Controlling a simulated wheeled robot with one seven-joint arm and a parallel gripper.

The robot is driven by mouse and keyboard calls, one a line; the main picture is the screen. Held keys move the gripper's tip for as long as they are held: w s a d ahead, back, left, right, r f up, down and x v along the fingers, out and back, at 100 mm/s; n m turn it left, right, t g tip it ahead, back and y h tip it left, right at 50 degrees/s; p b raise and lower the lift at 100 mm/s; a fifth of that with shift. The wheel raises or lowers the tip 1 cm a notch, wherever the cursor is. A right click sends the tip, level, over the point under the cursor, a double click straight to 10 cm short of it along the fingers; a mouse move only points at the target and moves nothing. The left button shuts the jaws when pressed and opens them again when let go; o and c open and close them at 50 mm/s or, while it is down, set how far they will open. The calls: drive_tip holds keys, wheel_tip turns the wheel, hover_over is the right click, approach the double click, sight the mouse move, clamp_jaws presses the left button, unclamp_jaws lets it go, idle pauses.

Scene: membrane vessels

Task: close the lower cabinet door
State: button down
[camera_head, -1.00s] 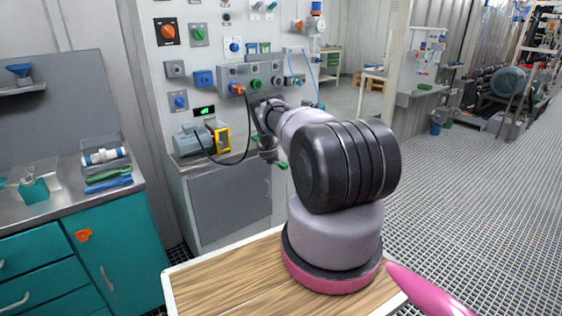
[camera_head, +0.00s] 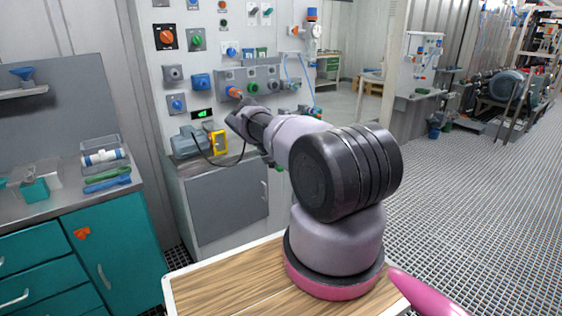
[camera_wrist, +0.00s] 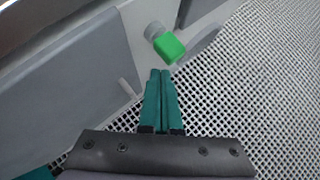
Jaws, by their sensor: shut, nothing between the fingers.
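The lower cabinet door (camera_head: 228,207) is a grey panel under the worktop, with a handle (camera_head: 265,190) at its right edge. In the head view it looks flush with the cabinet front, but a small gap cannot be ruled out. In the wrist view the door (camera_wrist: 70,90) fills the left side, with its pale handle (camera_wrist: 127,88) near the edge. My gripper (camera_wrist: 160,74) has its teal fingers together and empty, to the right of the handle and apart from it in the picture. In the head view my fingers are hidden behind my arm.
A green-ended knob (camera_wrist: 170,47) on a grey stem shows just beyond my fingertips. A yellow-framed meter (camera_head: 217,142) and a grey motor-like unit stand on the worktop. A teal cabinet (camera_head: 115,250) stands to the left. Grated floor (camera_head: 470,220) is open to the right.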

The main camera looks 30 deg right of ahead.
drive_tip(key=s+r, duration=0.5)
drive_tip(key=shift+d+r, duration=0.35)
drive_tip(key=shift+r, duration=0.05)
drive_tip(key=s+r+m+h, duration=0.1)
drive_tip(key=s+r+m, duration=0.1)
drive_tip(key=r+m, duration=0.8)
drive_tip(key=s+r+m+h, duration=0.15)
drive_tip(key=r+m, duration=0.25)
drive_tip(key=r, duration=1.2)
drive_tip(key=s+a+r+m+y, duration=0.2)
drive_tip(key=s+a+r+m, duration=0.3)
drive_tip(key=r, duration=0.4)
drive_tip(key=s+a+r+m+y, duration=0.4)
drive_tip(key=s+a+r+m, duration=0.6)
drive_tip(key=s+a+r, duration=0.85)
drive_tip(key=s+a+m+y, duration=0.1)
drive_tip(key=s+a, duration=0.2)
drive_tip(key=s, duration=0.4)
drive_tip(key=s+a+m+y, duration=0.1)
drive_tip(key=s+a, duration=0.3)
drive_tip(key=s, duration=0.4)
drive_tip(key=s+a+r+m+y, duration=0.1)
drive_tip(key=s+a+m, duration=0.1)
drive_tip(key=s+a, duration=0.2)
drive_tip(key=s, duration=0.3)
drive_tip(key=shift+s+a+y, duration=0.25)
drive_tip(key=shift+s+y, duration=0.1)
drive_tip(key=shift+s, duration=0.05)
